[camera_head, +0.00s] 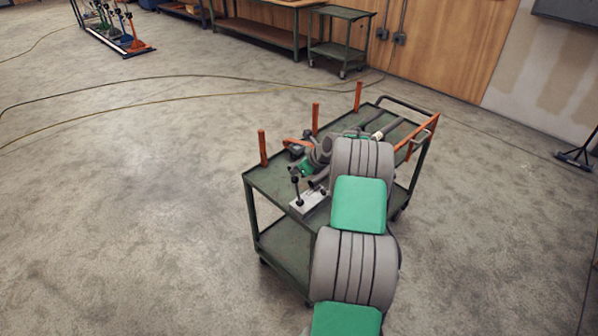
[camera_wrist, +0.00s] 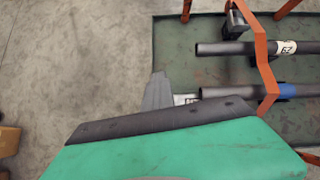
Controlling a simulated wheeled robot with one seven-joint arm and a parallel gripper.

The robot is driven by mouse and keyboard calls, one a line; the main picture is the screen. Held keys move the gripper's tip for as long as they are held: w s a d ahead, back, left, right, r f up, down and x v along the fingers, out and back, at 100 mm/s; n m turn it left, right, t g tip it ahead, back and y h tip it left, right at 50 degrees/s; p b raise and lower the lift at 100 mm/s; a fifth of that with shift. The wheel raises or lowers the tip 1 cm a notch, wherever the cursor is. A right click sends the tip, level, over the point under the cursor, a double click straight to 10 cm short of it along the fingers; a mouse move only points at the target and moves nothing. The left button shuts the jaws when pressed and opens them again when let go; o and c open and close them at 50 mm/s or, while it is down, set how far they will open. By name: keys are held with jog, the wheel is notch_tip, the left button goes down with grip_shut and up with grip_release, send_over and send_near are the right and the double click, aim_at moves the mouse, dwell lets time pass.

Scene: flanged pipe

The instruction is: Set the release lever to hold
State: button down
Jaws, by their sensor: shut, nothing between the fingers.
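The release lever (camera_head: 295,180) is a thin rod with a black knob, standing roughly upright on a light grey base plate (camera_head: 309,200) at the front of the cart top in the head view. Which setting it is in, I cannot tell. In the wrist view my gripper (camera_wrist: 158,80) shows as grey fingers closed together, with nothing seen between them. A small light piece with dark marking (camera_wrist: 187,99) shows beside the fingers. My wrist is just behind and right of the lever in the head view; contact cannot be made out. The lever is not visible in the wrist view.
The green cart (camera_head: 262,178) has upright orange posts (camera_head: 315,118) along its far side. Dark pipes (camera_wrist: 225,48) and an orange bracket (camera_wrist: 262,50) lie right of my fingers. My arm covers the cart's right part. The floor left of the cart is clear.

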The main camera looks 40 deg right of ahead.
notch_tip(320, 180, up, 12)
jog(key=d, duration=0.1)
jog(key=shift+s+d+f, duration=0.1)
dwell(0.4)
